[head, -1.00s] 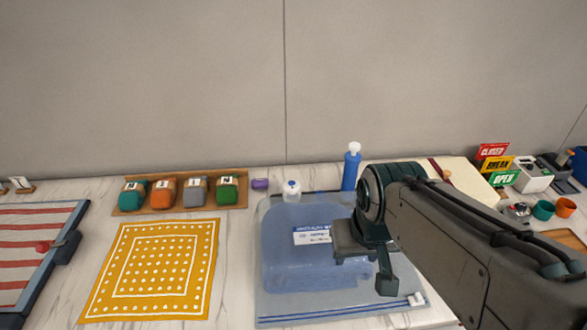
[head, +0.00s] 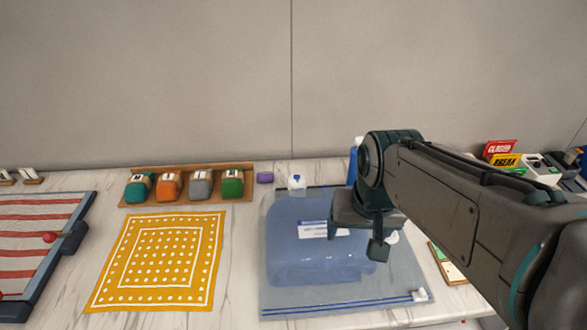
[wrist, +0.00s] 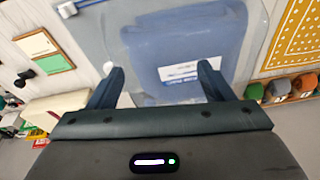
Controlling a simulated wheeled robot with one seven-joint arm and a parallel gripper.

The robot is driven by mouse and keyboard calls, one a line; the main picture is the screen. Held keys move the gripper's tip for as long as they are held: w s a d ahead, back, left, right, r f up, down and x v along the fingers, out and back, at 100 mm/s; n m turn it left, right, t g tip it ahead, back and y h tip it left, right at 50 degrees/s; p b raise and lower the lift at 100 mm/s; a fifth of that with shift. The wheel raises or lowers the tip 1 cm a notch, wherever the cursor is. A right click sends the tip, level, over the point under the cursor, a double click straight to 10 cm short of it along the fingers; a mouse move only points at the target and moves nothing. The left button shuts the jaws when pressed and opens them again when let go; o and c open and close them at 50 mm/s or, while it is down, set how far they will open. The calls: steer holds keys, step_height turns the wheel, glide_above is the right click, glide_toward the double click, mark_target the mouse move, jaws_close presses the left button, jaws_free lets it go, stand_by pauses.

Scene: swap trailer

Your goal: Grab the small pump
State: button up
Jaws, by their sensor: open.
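A blue bottle-shaped cylinder (head: 353,160), possibly the small pump, stands at the back of the table in the head view, mostly hidden behind my arm. A small white container with a blue mark on top (head: 297,183) stands left of it, behind the clear bag; I cannot tell which is the pump. The clear bag (head: 405,277) lies flat with a folded blue item (head: 310,262) inside. My gripper (head: 358,238) is open and empty above the bag's right part, in front of the cylinder. The wrist view shows its spread fingers (wrist: 161,67) over the bag.
Several coloured bundles sit in a wooden tray (head: 245,168) at back left, beside a purple block (head: 265,178). A yellow dotted cloth (head: 160,262) lies left of the bag. Signs (head: 500,150) stand at far right. The wall closes off the back.

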steer(key=w+a+r+m+g, duration=0.15)
steer(key=w+m, duration=0.55)
steer(key=w, duration=0.8)
steer(key=m+g+b, duration=0.2)
steer(key=m, duration=0.6)
glide_above(299, 176)
step_height(299, 176, down, 5)
steer(key=shift+w+f+t, duration=0.1)
steer(key=shift+f+t, duration=0.15)
steer(key=shift+f, duration=0.15)
step_height(299, 176, down, 8)
steer(key=shift+r, duration=0.1)
steer(key=f, duration=0.2)
steer(key=f+p, duration=0.1)
steer(key=f, duration=0.2)
steer(key=shift+a+f, duration=0.2)
steer(key=shift+f, duration=0.1)
steer(key=shift+c, duration=0.3)
steer(key=shift+r, duration=0.1)
steer(key=c, duration=1.2)
